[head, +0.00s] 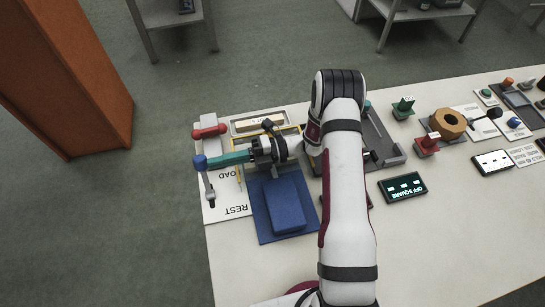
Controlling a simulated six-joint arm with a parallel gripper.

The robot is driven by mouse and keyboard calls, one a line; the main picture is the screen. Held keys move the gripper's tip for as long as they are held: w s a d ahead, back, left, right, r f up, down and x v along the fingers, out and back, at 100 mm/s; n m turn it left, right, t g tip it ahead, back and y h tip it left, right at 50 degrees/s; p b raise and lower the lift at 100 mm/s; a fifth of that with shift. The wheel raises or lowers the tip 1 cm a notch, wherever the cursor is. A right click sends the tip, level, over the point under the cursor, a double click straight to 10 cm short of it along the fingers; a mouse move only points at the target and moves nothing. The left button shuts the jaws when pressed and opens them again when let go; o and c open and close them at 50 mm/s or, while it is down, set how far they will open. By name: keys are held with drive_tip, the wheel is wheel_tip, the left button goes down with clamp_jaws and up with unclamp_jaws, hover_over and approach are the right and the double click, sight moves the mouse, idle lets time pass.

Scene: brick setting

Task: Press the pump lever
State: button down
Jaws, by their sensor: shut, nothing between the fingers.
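A lever with a blue knob (200,161) and a thin grey rod (208,184) stands on the white labelled panel at the table's left edge. I cannot tell for sure that it is the pump lever. A red-handled part (209,131) sits just behind it. My gripper (254,149) is shut, to the right of the blue knob and above the table, with its dark fingers pointing left. A teal bar (228,159) spans from the fingers to near the knob. Whether the bar touches the knob or fingers cannot be told.
A blue block (286,204) lies on a blue mat in front of my gripper. A dark display (403,187), an orange nut (449,123) and several buttons stand to the right. The front of the table is clear.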

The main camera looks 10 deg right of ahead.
drive_tip(key=d, duration=1.8)
drive_tip(key=shift+d+f, duration=0.15)
drive_tip(key=shift+d, duration=0.2)
drive_tip(key=s+a+r+n+g+h, duration=0.5)
drive_tip(key=s+a+r+n+h, duration=0.55)
drive_tip(key=n, duration=0.55)
drive_tip(key=s+r+n+t+h, duration=0.2)
drive_tip(key=s+n+t+h, duration=0.3)
drive_tip(key=s+n, duration=0.9)
drive_tip(key=shift+d+r+n+h, duration=0.15)
drive_tip(key=shift+d+n+h, duration=0.25)
drive_tip(key=shift+n, duration=0.3)
